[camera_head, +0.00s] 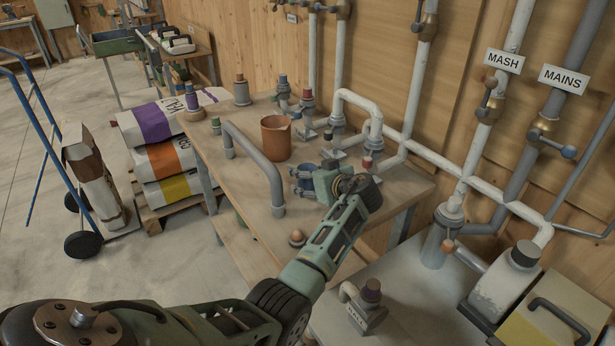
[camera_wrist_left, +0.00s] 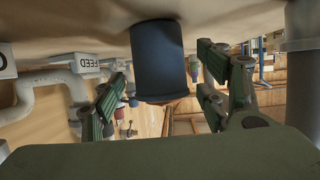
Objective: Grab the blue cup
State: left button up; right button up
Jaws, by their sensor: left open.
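The blue cup (camera_wrist_left: 160,60) hangs from the top of the left wrist view, where the tabletop appears upside down. In the head view it shows only partly (camera_head: 306,180), on the wooden table just left of my left gripper (camera_head: 318,182). My left gripper is open. In the left wrist view its two fingers (camera_wrist_left: 162,85) stand apart, one on each side of the cup, with gaps between fingers and cup. How deep the cup sits between them is hard to tell. My right gripper is in neither view.
A brown jug (camera_head: 276,139) stands behind the cup on the wooden table (camera_head: 215,150). A grey bent pipe handle (camera_head: 262,160) rises to the left. White pipes (camera_head: 375,110) and several capped fittings crowd the back and right. The table's left part is fairly clear.

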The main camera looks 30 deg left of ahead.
pick_arm(q)
jog(key=shift+x, duration=0.8)
jog(key=shift+d, duration=0.1)
jog(key=shift+c, duration=0.3)
jog(key=c, duration=1)
jog(key=shift+o, duration=0.2)
